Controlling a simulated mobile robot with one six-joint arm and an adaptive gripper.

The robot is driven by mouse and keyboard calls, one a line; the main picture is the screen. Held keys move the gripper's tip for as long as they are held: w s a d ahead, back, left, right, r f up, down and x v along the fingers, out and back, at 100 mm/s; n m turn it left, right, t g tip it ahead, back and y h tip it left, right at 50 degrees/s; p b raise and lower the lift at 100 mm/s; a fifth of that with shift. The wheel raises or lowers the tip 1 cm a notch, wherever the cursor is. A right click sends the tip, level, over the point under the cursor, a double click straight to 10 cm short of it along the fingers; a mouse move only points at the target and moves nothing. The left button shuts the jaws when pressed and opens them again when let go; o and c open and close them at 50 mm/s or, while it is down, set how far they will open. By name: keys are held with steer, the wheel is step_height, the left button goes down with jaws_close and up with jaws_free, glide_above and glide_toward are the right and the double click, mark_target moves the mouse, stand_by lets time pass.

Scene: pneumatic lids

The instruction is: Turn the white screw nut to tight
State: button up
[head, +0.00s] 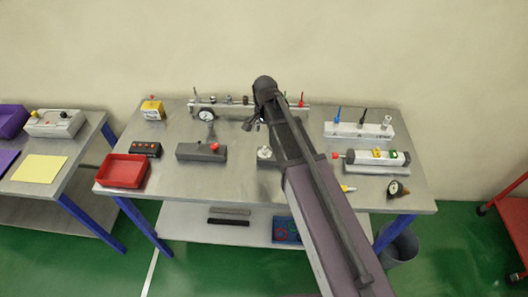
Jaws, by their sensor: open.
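My gripper (250,124) is dark, open and appears empty. It hangs above the back middle of the metal worktable, in front of the rear rail. Two small white parts could be the white screw nut, and I cannot tell which. One is a pale knob (264,152) on a grey block, just left of my arm and nearer the front than my gripper. The other is a small white piece (387,121) at the right end of a white block (350,130) with blue and black pieces. My gripper appears apart from both. My arm partly hides the grey block.
The rear rail (230,108) carries a gauge (207,116) and several fittings.

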mark_target(265, 148)
steer(key=shift+f+b, duration=4.3)
steer(key=shift+f, duration=0.3)
jaws_close()
